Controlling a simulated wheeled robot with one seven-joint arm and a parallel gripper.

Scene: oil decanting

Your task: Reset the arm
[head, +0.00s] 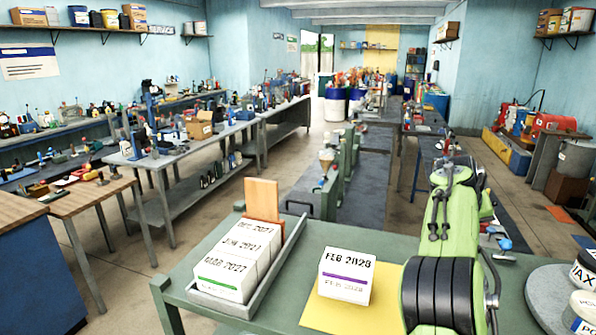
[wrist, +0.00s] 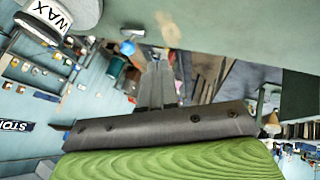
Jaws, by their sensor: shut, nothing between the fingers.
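My green arm rises at the right of the head view, over the right part of the green table (head: 270,232). My gripper (wrist: 158,68) shows in the wrist view beyond a dark bar, with its two grey fingers together and nothing between them. In the head view I cannot make out the fingers. A white carton marked FEB 2028 (head: 346,272), with a purple stripe, stands on a yellow mat (head: 322,318). A grey tray (head: 278,270) to its left holds a row of white date-marked cartons (head: 226,278), the front one with a green stripe.
A wooden board (head: 263,200) stands upright at the tray's back. A white WAX container (head: 585,270) stands on a round grey stand (head: 545,290) at the right; it also shows in the wrist view (wrist: 45,18). Cluttered workbenches (head: 180,158) line the left, with open floor between.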

